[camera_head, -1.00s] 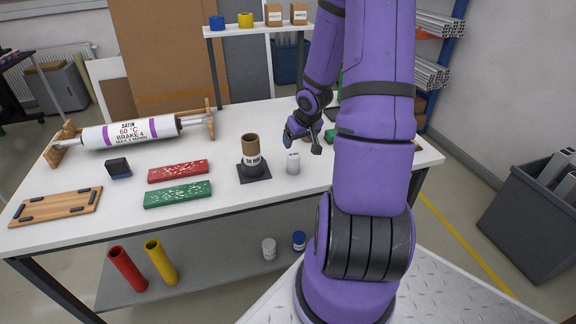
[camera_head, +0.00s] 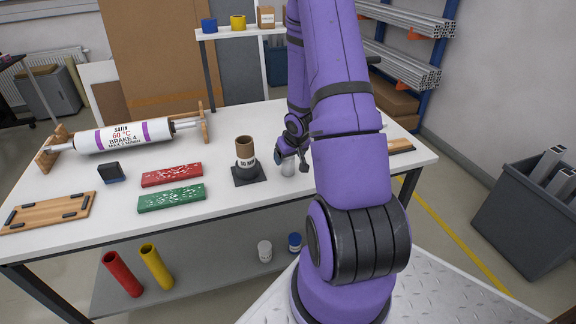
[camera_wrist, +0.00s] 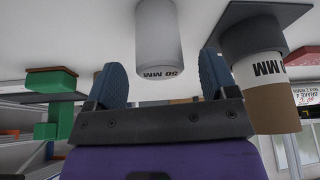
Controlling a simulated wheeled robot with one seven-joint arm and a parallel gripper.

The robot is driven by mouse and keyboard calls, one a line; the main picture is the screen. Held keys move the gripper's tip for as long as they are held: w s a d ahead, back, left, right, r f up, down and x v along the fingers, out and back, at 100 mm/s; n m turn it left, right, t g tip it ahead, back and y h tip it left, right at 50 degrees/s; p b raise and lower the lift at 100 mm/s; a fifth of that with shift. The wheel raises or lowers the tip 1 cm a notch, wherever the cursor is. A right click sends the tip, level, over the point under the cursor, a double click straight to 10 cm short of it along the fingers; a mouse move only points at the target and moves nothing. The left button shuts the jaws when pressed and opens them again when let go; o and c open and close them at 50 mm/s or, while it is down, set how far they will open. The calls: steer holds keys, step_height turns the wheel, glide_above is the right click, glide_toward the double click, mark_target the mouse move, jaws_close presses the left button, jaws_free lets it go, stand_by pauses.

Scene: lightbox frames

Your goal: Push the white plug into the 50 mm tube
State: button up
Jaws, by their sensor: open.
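The white plug (camera_head: 287,170) stands upright on the table, just right of the 50 mm tube. In the wrist view the plug (camera_wrist: 157,40), marked 50 MM, lies ahead of and between my finger pads. The brown cardboard tube (camera_head: 244,147) with its white 50 MM label stands upright in a black square-footed holder (camera_head: 249,176). The tube also shows at the right of the wrist view (camera_wrist: 272,108), outside my fingers. My gripper (camera_head: 291,161) is open beside and above the plug; its two blue pads (camera_wrist: 162,76) are apart with nothing held.
Red (camera_head: 172,175) and green (camera_head: 172,198) trays lie left of the tube. A dark block (camera_head: 110,172), a wooden board (camera_head: 48,212) and a labelled roller on a cradle (camera_head: 125,136) are farther left. In the wrist view a green object (camera_wrist: 55,105) is at the left.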

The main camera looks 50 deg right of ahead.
steer(key=shift+x, duration=1.25)
steer(key=c, duration=1)
steer(key=shift+r, duration=0.15)
